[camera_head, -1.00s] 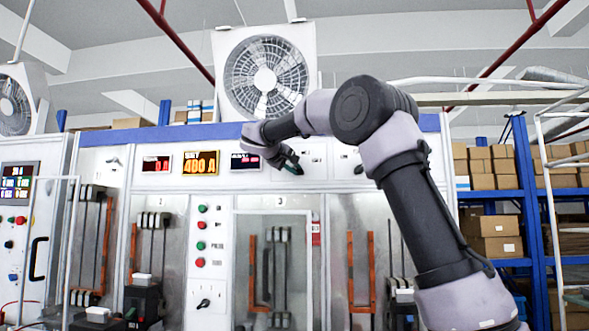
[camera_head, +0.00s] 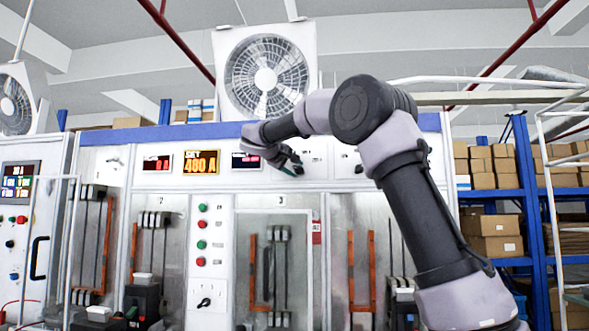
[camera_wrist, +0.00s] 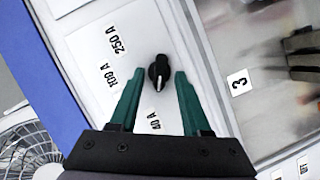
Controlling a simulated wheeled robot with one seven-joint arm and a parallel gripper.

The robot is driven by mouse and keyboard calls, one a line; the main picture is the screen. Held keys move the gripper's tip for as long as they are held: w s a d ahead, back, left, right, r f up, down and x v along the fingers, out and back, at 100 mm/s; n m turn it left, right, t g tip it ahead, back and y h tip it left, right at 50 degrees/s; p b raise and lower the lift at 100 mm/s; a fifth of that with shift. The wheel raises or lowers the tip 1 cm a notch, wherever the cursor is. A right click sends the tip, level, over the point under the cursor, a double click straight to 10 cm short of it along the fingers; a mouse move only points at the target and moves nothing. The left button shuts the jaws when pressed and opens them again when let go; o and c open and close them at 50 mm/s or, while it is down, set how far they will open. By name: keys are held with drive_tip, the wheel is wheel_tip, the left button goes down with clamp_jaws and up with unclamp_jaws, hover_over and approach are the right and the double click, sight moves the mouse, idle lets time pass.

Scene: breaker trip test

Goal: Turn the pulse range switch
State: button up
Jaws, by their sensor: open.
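The pulse range switch (camera_wrist: 159,71) is a black rotary knob with a pale pointer line on a white panel. It shows in the wrist view with labels reading 250 A, 100 A and 40 A beside it. My gripper (camera_wrist: 158,88) has green fingers, open, one on each side of the knob in that view. I cannot tell whether the fingertips are level with the knob or short of it. In the head view my gripper (camera_head: 293,168) is at the upper panel strip of the cabinet, right of the displays, and it hides the knob there.
The test cabinet has lit displays (camera_head: 201,162) and a column of red and green buttons (camera_head: 202,234). A second black switch (camera_head: 204,302) sits low on the panel. A large fan (camera_head: 266,78) stands on top. Blue shelves with boxes (camera_head: 494,224) are at right.

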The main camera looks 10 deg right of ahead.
drive_tip(key=v, duration=1)
drive_tip(key=shift+s+a, duration=0.25)
drive_tip(key=shift+s, duration=0.1)
drive_tip(key=shift+d, duration=0.1)
drive_tip(key=s+d+f+m+g+y, duration=0.2)
drive_tip(key=s+d+f+g+y, duration=0.3)
drive_tip(key=s+d+f, duration=0.75)
drive_tip(key=s+f+m+y, duration=0.6)
drive_tip(key=s+f+m, duration=0.1)
drive_tip(key=s+f, duration=1)
drive_tip(key=s+d, duration=0.1)
drive_tip(key=s, duration=0.1)
drive_tip(key=shift+s+f+y, duration=0.15)
drive_tip(key=shift+s+y, duration=0.25)
